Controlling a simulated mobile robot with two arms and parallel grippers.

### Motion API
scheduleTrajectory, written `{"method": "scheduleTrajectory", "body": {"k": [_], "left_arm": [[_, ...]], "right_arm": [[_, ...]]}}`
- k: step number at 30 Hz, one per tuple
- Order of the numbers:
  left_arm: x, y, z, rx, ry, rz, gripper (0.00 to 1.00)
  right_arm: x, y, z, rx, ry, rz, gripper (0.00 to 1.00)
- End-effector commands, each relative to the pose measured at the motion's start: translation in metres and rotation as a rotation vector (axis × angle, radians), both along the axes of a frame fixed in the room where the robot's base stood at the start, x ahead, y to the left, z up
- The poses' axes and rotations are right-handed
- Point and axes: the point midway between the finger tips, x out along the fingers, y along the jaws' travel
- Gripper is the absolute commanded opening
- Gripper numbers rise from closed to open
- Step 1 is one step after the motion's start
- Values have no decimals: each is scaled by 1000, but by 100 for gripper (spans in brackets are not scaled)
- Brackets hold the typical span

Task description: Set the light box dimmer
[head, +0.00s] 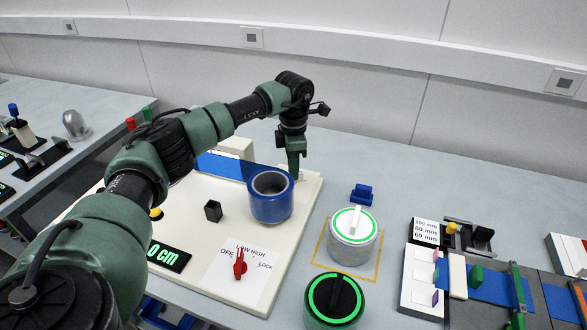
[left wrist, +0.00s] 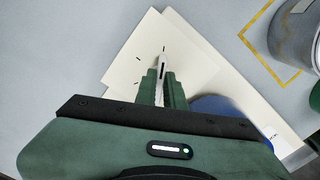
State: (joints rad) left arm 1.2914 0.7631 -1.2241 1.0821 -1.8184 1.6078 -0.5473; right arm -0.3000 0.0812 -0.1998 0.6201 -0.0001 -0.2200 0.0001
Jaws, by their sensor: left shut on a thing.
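My left gripper (head: 293,172) points down at the far right corner of the cream panel (head: 302,205). In the left wrist view its two green fingers (left wrist: 163,80) are shut on a slim white knob (left wrist: 164,50) with a black line along it. The knob stands on a white plate (left wrist: 190,62) with short black tick marks around it. The fingers hide the knob's lower part. A red selector knob (head: 240,264) marked OFF, LOW, HIGH and LOCK is at the panel's front right. My right gripper is not in view.
A blue cylinder (head: 271,203) stands on the panel just in front of my left gripper. Right of the panel are a white-lidded can (head: 353,237) inside a yellow square and a green-ringed can (head: 335,301). A blue block (head: 362,194) lies behind them. A gauge fixture (head: 422,282) is farther right.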

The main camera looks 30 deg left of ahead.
Motion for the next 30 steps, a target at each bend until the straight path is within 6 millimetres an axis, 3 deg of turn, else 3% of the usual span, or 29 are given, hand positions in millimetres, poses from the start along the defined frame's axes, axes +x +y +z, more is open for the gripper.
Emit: {"method": "scheduleTrajectory", "body": {"k": [2,3,5,16,30], "left_arm": [[1,1,2,1,-5,-1,0],[1,0,2,1,-5,-1,21],[1,0,2,0,-4,-1,32],[1,0,5,0,-3,0,32],[1,0,73,0,-6,0,32]], "right_arm": [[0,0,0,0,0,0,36],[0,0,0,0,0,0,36],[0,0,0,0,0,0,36],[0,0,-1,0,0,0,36],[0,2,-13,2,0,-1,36]]}}
